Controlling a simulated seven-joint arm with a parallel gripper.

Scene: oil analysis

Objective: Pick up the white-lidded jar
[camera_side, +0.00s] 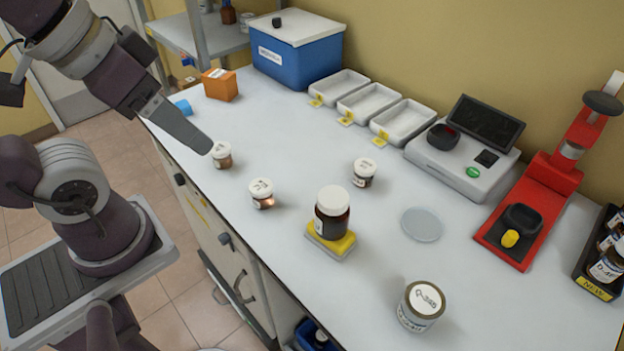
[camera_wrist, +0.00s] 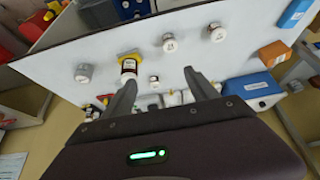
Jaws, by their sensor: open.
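Several white-lidded jars stand upright on the bench, so which one the task means is unclear. A large brown jar with a plain white lid (camera_side: 332,212) sits on a yellow-topped block (camera_side: 331,243); it also shows in the wrist view (camera_wrist: 129,68). Small jars with marked white lids are the left jar (camera_side: 222,156), the middle jar (camera_side: 262,194) and the back jar (camera_side: 364,172).
White trays (camera_side: 369,103), a scale (camera_side: 462,150) and a red press (camera_side: 530,215) line the back. A blue bin (camera_side: 297,60) and an orange box (camera_side: 220,85) stand at the far left. A clear disc (camera_side: 421,225) lies mid-right. A bottle rack (camera_side: 597,283) is at right.

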